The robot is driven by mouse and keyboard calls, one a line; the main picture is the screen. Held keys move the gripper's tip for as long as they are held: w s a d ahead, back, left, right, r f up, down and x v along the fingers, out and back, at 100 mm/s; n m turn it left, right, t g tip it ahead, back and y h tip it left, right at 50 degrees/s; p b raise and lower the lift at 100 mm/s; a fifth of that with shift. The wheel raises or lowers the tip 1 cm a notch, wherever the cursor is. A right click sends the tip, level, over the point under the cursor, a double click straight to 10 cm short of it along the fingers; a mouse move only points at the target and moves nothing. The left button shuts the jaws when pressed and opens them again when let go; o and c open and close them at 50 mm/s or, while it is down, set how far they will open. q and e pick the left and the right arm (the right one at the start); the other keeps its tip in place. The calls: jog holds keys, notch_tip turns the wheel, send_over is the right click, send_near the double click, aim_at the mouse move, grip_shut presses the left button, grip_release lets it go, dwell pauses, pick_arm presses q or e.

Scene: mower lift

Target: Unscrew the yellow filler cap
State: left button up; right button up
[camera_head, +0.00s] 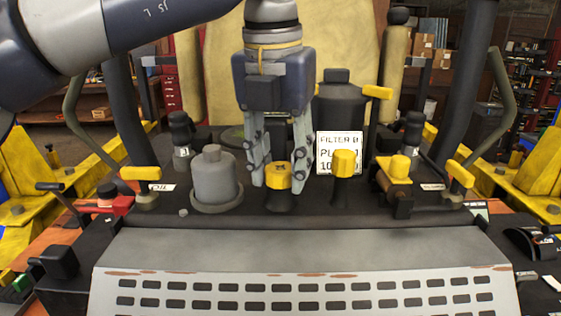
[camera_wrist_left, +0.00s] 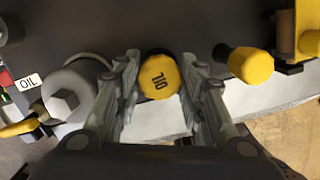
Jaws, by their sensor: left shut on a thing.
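The yellow filler cap (camera_head: 278,174) sits on a dark neck on the machine's black deck, near the centre of the head view. My right gripper is not in view.
A grey canister (camera_head: 213,178) stands left of the cap. A second yellow-topped post (camera_head: 343,163), a yellow block-shaped fitting (camera_head: 395,169) and a white filter sign (camera_head: 338,152) are close on the right. A vented grey panel (camera_head: 300,265) lies in front.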

pick_arm(q)
jog(key=shift+f+n+b, duration=0.15)
jog(key=shift+n+b, duration=0.25)
jog(key=shift+n, duration=0.5)
jog(key=n+y, duration=0.1)
jog(key=n, duration=0.3)
jog(key=shift+b, duration=0.4)
jog(key=shift+n, duration=0.4)
jog(key=shift+d+n, duration=0.1)
jog(key=shift+n, duration=0.4)
jog(key=n+b, duration=0.1)
jog(key=n, duration=0.2)
jog(key=shift+n+y, duration=0.3)
jog(key=shift+n, duration=0.6)
